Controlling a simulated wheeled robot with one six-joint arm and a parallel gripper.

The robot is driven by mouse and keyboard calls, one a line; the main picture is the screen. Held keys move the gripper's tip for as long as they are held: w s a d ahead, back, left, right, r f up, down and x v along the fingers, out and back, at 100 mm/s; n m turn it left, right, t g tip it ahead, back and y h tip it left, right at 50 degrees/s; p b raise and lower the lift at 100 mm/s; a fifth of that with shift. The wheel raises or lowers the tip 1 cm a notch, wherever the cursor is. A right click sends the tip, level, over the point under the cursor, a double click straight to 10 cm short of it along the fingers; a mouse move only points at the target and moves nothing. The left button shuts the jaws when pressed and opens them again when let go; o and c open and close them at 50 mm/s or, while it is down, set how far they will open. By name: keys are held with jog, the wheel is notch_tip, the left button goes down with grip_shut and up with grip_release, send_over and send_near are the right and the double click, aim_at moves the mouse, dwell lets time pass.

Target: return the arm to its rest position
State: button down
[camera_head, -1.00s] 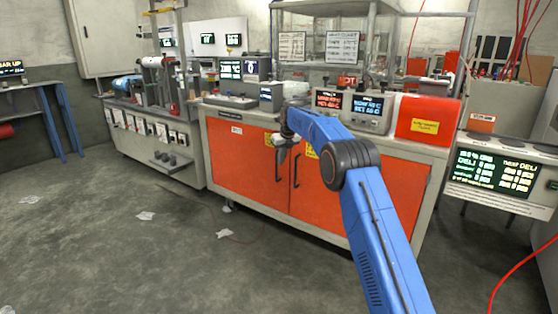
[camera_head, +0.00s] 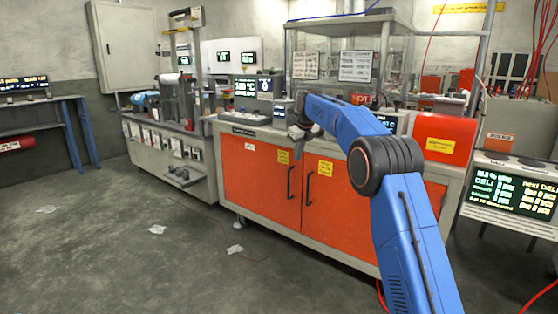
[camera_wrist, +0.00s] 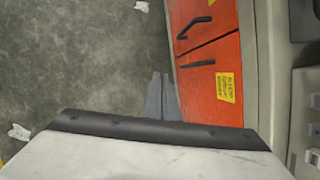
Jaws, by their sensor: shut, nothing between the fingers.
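My blue arm (camera_head: 408,225) reaches forward from the lower right and folds at its dark elbow joint. Its front link ends at my gripper (camera_head: 297,145), small and partly hidden by the wrist, in front of the orange-doored cabinet. In the wrist view my gripper's grey fingers (camera_wrist: 159,90) are together with nothing between them. They show over the floor beside the cabinet doors; contact with anything is not visible.
The cabinet with orange doors (camera_head: 258,178) stands behind my gripper, with machines and screens on top. A grey bench (camera_head: 170,160) is left of it. A blue-legged table (camera_head: 65,125) stands far left. The grey floor (camera_head: 110,255) at left is open, with paper scraps.

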jog(key=s+d+r+n, duration=0.4)
jog(key=s, duration=0.5)
jog(key=s+d+r+n, duration=0.3)
jog(key=s+d+r, duration=0.15)
jog(key=s, duration=0.35)
jog(key=s+d+r+n, duration=0.1)
jog(key=s+d+n, duration=0.25)
jog(key=s, duration=0.65)
jog(key=s+d+n, duration=0.2)
jog(key=s+n, duration=0.2)
jog(key=s, duration=0.6)
jog(key=s+d+f+n, duration=0.2)
jog(key=s+f+n, duration=0.2)
jog(key=s, duration=0.7)
jog(key=s+d+f+n+h, duration=0.1)
jog(key=s+f+n, duration=0.4)
jog(key=s+f, duration=0.3)
jog(key=s+d+f+n, duration=0.2)
jog(key=s+f+n, duration=0.3)
jog(key=s, duration=1.1)
jog(key=shift+d+f+t+h, duration=0.3)
jog(key=shift+d+f, duration=0.05)
jog(key=shift+f, duration=0.25)
